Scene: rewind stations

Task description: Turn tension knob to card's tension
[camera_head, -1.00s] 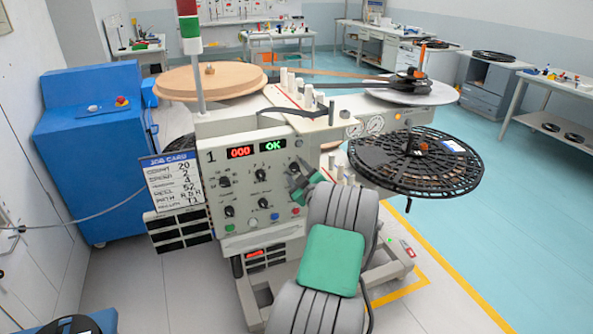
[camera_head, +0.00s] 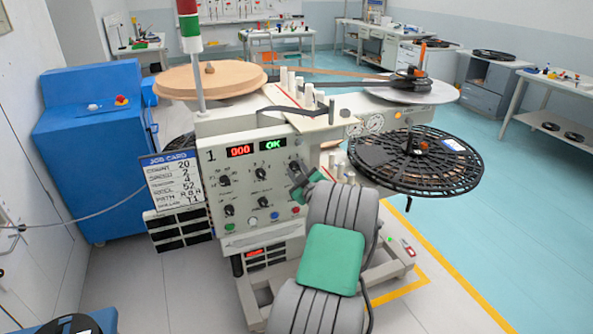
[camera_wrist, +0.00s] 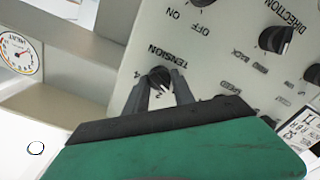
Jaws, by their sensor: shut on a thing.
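The tension knob (camera_wrist: 159,76) is a small dark knob under the printed word TENSION in the wrist view. My gripper (camera_wrist: 161,87) has one finger on each side of it and is shut on it. A 4 and a 2 show on the scale beside the knob; its exact pointer setting cannot be told. In the head view my gripper (camera_head: 299,180) is at the right side of the panel (camera_head: 240,220) and covers the knob. The job card (camera_head: 172,182) hangs left of the panel and lists 20, 2, 4 and 52; its row labels are partly blurred.
A direction knob (camera_wrist: 276,40) and other knobs sit near my fingers. The panel shows a red 000 (camera_head: 240,151) and a green OK (camera_head: 273,145). A black spoked reel (camera_head: 415,165) juts out right of my arm. A blue cabinet (camera_head: 92,160) stands left.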

